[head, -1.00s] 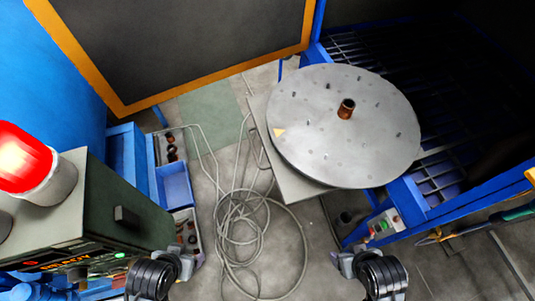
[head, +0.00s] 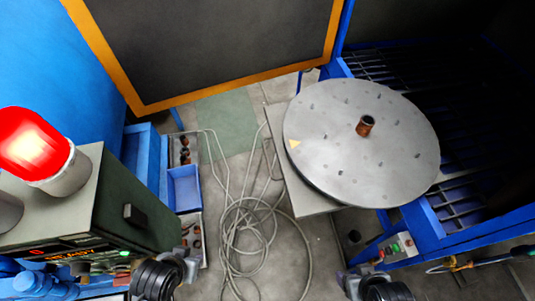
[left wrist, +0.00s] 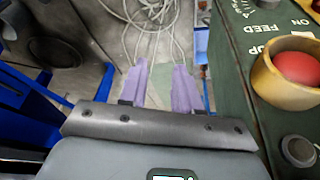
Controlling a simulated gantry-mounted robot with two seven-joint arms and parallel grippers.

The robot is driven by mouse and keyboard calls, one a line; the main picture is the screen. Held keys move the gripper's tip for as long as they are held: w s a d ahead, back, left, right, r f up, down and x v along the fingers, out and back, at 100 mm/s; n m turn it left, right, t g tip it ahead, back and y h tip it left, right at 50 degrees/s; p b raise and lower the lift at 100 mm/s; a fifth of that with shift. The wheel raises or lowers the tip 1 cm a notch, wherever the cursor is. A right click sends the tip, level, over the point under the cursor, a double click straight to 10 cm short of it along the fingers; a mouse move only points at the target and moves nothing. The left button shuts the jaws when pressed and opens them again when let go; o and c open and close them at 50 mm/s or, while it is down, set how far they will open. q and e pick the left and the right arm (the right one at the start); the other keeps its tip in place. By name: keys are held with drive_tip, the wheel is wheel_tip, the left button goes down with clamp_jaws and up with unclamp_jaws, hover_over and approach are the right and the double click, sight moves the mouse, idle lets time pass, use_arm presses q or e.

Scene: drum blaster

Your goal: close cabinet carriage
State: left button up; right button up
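The carriage carries a round grey turntable (head: 362,150) with a copper-coloured cylinder (head: 366,125) upright at its centre. Its square base plate (head: 292,192) shows under the disc's left side. The turntable sits at the open front of the blue cabinet (head: 430,225), partly outside it. My left gripper (left wrist: 160,84) is open and empty; its two purple fingers are apart over the floor, beside the control box. My right gripper (head: 352,277) is at the bottom edge of the head view, below the turntable and clear of it; its fingers are too small and cut off to judge.
The cabinet door (head: 205,50), dark with an orange edge, stands open at the top. A green control box (head: 135,205) with a red lamp (head: 35,145) is at left. Blue bins (head: 183,190) stand beside it. Coiled cable (head: 245,235) lies on the floor between the box and the turntable.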

use_arm(q)
drive_tip(key=f, duration=0.1)
drive_tip(key=d+f+n, duration=0.1)
drive_tip(key=f, duration=0.1)
drive_tip(key=w+f+n, duration=0.1)
drive_tip(key=shift+d+f, duration=0.3)
drive_tip(key=shift+d, duration=0.1)
drive_tip(key=c, duration=0.4)
drive_tip(key=shift+n+h, duration=0.7)
drive_tip(key=shift+h, duration=0.1)
drive_tip(key=w+d+p, duration=0.1)
drive_tip(key=p, duration=0.3)
drive_tip(key=w+d+r+p, duration=0.1)
drive_tip(key=w+d+p, duration=0.1)
drive_tip(key=p, duration=0.2)
drive_tip(key=shift+d+r, duration=0.1)
drive_tip(key=shift+r, duration=0.05)
clamp_jaws()
drive_tip(key=w+d+r+t+h+p, duration=0.1)
drive_tip(key=w+d+r+p, duration=0.1)
drive_tip(key=w+r+p, duration=0.8)
drive_tip(key=w+d+r+h+p, duration=0.15)
drive_tip(key=w+r+p, duration=0.45)
drive_tip(key=r+p, duration=0.7)
drive_tip(key=w+d+f+b, duration=0.2)
drive_tip(key=w+d+f, duration=0.4)
drive_tip(key=d+f, duration=0.1)
drive_tip(key=shift+f+t, duration=0.3)
drive_tip(key=shift+f, duration=0.6)
